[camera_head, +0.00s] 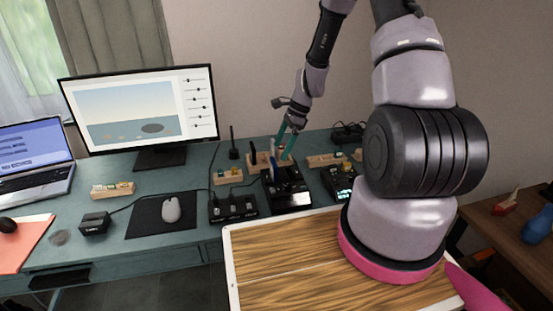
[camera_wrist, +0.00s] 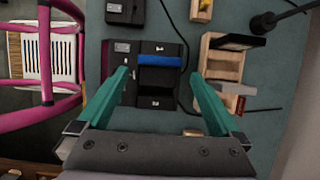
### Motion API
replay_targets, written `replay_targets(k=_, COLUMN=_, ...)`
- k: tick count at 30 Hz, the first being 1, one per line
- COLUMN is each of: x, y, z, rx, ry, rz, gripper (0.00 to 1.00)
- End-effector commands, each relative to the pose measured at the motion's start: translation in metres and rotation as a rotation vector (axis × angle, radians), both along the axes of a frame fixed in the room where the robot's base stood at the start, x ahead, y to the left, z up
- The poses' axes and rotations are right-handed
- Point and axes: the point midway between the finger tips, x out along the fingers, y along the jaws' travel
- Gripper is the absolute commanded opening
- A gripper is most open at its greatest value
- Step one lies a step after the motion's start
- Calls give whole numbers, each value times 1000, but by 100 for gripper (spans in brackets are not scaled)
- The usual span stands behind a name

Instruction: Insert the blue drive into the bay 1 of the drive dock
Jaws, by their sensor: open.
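The black drive dock (camera_head: 288,199) stands on the teal desk. It also shows below my gripper in the wrist view (camera_wrist: 156,103). The blue drive (camera_wrist: 160,60) appears there as a narrow blue strip across the dock, seen from above. In the head view the blue drive (camera_head: 275,169) is a small upright piece at the dock's back left. It looks to stand in a slot of the dock, but its depth and the bay number cannot be read. My gripper (camera_wrist: 160,73) is open, its teal fingers apart on either side of the strip without visible contact. My gripper (camera_head: 283,156) is above the dock.
A wooden rack (camera_wrist: 207,66) with a black drive and smaller pieces stands right of the dock. A black multi-port box (camera_head: 233,208) is left of it, and a device with a green display (camera_head: 341,183) is right. Cables run nearby. A monitor (camera_head: 140,103) stands further left.

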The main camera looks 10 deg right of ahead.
Motion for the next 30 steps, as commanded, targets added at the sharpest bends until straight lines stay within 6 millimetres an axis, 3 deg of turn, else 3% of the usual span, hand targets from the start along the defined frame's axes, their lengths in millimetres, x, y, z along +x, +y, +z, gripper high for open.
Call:
replay_targets(k=6, x=0, y=-10, z=25, rx=-1, ry=-1, rz=1, gripper=100)
replay_targets(k=21, x=0, y=-12, z=38, rx=-5, ry=-16, rz=18, gripper=100)
replay_targets(k=23, x=0, y=-12, z=51, rx=-14, ry=-42, rz=44, gripper=100)
replay_targets(k=26, x=-2, y=-14, z=87, rx=-41, ry=-110, rz=119, gripper=100)
replay_targets(k=30, x=-14, y=-15, z=151, rx=-97, ry=-234, rz=263, gripper=100)
